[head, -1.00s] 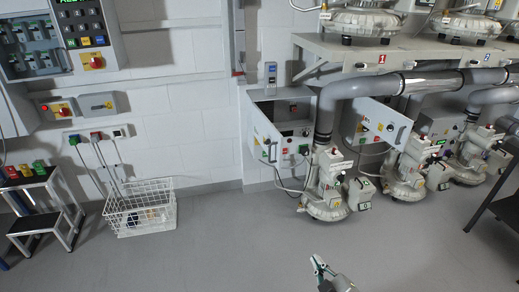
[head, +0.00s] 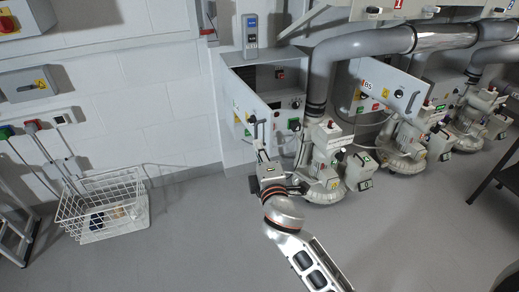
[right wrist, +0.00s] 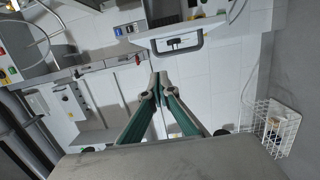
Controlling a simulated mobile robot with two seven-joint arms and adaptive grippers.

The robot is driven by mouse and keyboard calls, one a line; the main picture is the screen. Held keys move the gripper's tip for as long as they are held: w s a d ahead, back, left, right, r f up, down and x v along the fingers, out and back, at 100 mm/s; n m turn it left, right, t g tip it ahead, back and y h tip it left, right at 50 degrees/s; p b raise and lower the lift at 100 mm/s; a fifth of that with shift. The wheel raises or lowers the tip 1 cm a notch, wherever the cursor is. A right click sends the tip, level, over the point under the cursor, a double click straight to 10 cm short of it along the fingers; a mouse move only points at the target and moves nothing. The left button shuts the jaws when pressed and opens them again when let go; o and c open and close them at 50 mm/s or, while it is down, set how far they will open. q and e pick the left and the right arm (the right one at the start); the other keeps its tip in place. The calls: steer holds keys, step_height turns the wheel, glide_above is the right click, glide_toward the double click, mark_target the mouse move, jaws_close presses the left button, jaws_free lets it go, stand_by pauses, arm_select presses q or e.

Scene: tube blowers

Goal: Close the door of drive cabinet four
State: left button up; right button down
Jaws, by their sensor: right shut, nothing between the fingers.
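The left drive cabinet (head: 237,75) stands against the wall in the head view. Its grey door (head: 246,101) hangs open and juts toward me, with a bar handle near its free edge. I cannot read a number on it. My right gripper (head: 262,145) is shut and empty, just in front of the door's lower free edge; the head view does not settle whether it touches. In the right wrist view its green-padded fingers (right wrist: 157,88) meet at the tips with nothing between them. My left gripper is not in view.
A second cabinet door (head: 388,91), marked B5, also stands open to the right. Blowers (head: 322,165) and a thick grey pipe (head: 365,43) stand close by the gripper's right. A white wire basket (head: 103,207) sits on the floor at left. The floor between is clear.

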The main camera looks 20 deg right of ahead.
mark_target(266, 131)
steer(key=w+d, duration=0.1)
steer(key=w, duration=0.1)
steer(key=w+d, duration=0.3)
steer(key=w, duration=0.2)
steer(key=shift+w+d+f+b, duration=0.1)
steer(key=shift+d+b, duration=0.2)
steer(key=shift+b, duration=0.05)
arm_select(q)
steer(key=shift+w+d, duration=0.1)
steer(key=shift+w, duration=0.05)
arm_select(e)
steer(key=shift+d, duration=0.1)
